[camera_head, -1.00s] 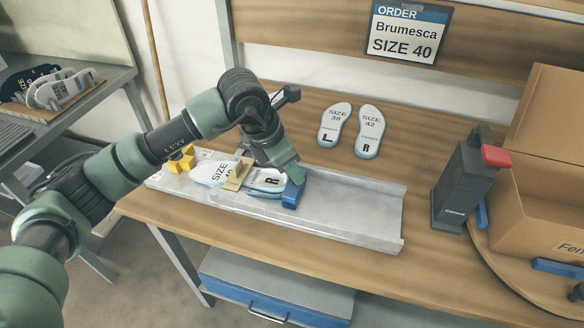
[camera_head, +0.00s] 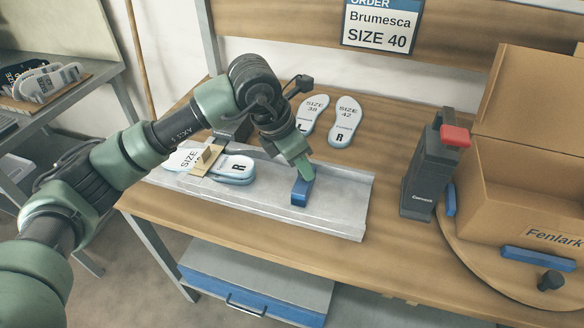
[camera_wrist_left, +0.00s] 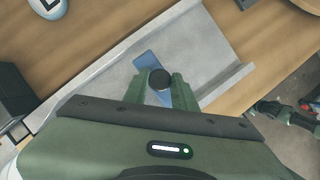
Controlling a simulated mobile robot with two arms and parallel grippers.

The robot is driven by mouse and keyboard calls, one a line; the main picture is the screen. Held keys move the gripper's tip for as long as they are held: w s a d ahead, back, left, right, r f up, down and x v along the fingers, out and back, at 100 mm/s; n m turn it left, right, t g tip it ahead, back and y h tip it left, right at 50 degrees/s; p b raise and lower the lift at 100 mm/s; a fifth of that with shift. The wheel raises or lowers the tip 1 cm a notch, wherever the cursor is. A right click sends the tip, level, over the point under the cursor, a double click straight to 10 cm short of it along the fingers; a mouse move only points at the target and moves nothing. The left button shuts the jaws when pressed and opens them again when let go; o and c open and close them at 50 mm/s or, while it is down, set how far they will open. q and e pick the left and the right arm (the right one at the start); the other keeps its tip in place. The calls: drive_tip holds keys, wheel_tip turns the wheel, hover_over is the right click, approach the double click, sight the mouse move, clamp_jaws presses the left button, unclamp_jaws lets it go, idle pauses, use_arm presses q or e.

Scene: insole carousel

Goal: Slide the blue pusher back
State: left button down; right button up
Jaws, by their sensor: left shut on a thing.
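The blue pusher (camera_head: 300,191) stands in the grey metal channel (camera_head: 340,203) on the workbench. My left gripper (camera_head: 306,172) is shut on the top of the pusher. In the left wrist view the blue pusher (camera_wrist_left: 147,64) shows beyond my left gripper (camera_wrist_left: 160,88), with a dark round knob between the fingers. A pair of insoles (camera_head: 234,168) with a tan band lies at the channel's left end, apart from the pusher. My right gripper is not in view.
Two loose insoles (camera_head: 345,122) lie on the bench behind the channel. A dark grey device with a red top (camera_head: 432,170) and an open cardboard box (camera_head: 530,200) stand at the right. The channel is clear to the right of the pusher.

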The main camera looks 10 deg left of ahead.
use_arm(q)
drive_tip(key=d, duration=0.2)
drive_tip(key=d+b, duration=0.1)
drive_tip(key=d, duration=0.3)
drive_tip(key=shift+s, duration=0.35)
drive_tip(key=d, duration=0.1)
drive_tip(key=d+b, duration=0.1)
drive_tip(key=d, duration=0.2)
drive_tip(key=shift+s+b, duration=0.3)
drive_tip(key=shift+b, duration=0.05)
drive_tip(key=shift+s+d, duration=0.15)
drive_tip(key=shift+d, duration=0.9)
drive_tip(key=shift+d+r, duration=0.1)
drive_tip(key=shift+d, duration=0.1)
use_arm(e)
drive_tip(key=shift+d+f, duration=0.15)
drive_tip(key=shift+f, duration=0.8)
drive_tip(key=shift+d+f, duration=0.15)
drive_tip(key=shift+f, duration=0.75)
use_arm(q)
drive_tip(key=c, duration=1.4)
unclamp_jaws()
drive_tip(key=shift+c, duration=0.2)
drive_tip(key=o, duration=0.3)
drive_tip(key=shift+d, duration=0.15)
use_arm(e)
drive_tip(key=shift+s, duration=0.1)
